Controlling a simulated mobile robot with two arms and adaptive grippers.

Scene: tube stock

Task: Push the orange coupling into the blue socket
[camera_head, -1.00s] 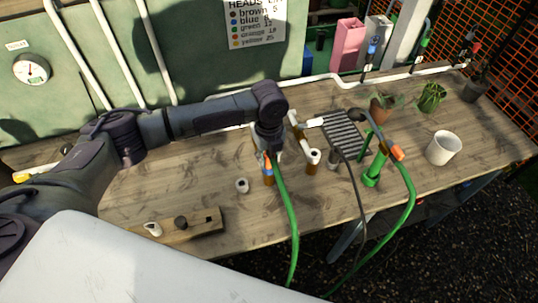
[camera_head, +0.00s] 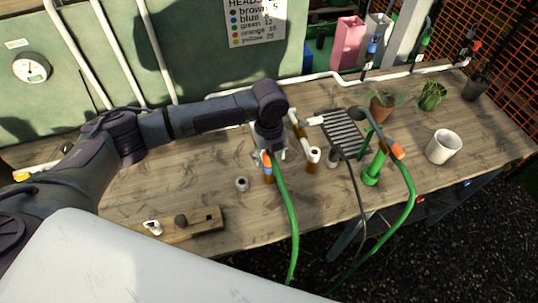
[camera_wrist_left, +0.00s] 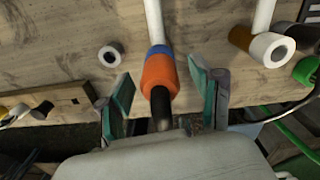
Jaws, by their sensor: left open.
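The orange coupling (camera_wrist_left: 159,74) is on the end of a hose, dark where it leaves the coupling in the left wrist view. It lies in line with the blue socket (camera_wrist_left: 157,50) and meets it with no gap that I can see. A white pipe (camera_wrist_left: 154,18) continues beyond the socket. My left gripper (camera_wrist_left: 160,84) is open, one teal finger on each side of the coupling, apart from it. In the head view, my left gripper (camera_head: 268,154) is over the coupling (camera_head: 266,159) and partly hides it. My right gripper is not in view.
A white-topped pipe fitting (camera_head: 313,155) stands just right of the gripper. A green upright fitting (camera_head: 374,168) and hose loops are farther right. A short white pipe piece (camera_head: 242,184) and a wooden block (camera_head: 195,225) lie left. A white pot (camera_head: 443,146) stands at right.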

